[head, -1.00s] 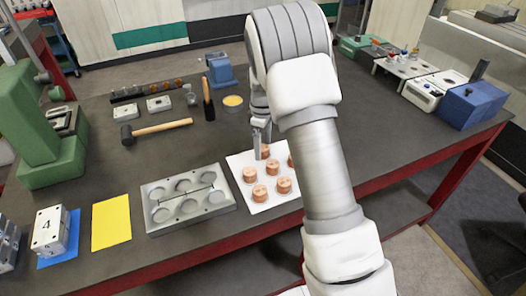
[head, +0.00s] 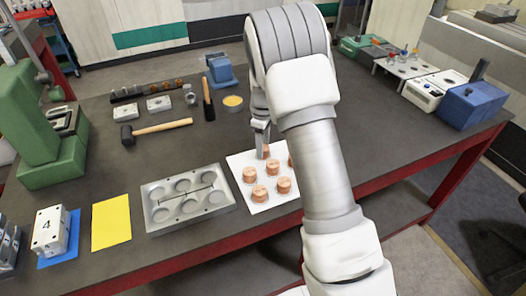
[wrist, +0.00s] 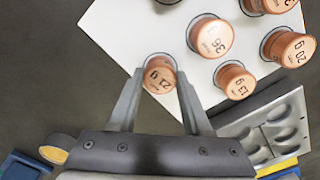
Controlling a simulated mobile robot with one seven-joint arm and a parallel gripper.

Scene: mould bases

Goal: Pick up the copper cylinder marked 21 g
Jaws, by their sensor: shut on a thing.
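The copper cylinder marked 21 g (wrist: 159,76) stands between the two fingers of my gripper (wrist: 159,82) in the wrist view, with its label on the top face. The fingers are shut on its sides. In the head view, my gripper (head: 262,143) points down at the back of the white sheet (head: 247,206), and the held cylinder (head: 265,152) shows partly behind the fingers. I cannot tell any gap between the cylinder and the sheet.
Other copper cylinders stand close by, including one marked 13 g (wrist: 236,82) and one marked 20 g (wrist: 289,47). A grey mould plate with round pockets (head: 187,225) lies left of the sheet. A mallet (head: 157,131) and a yellow sheet (head: 111,221) lie further left.

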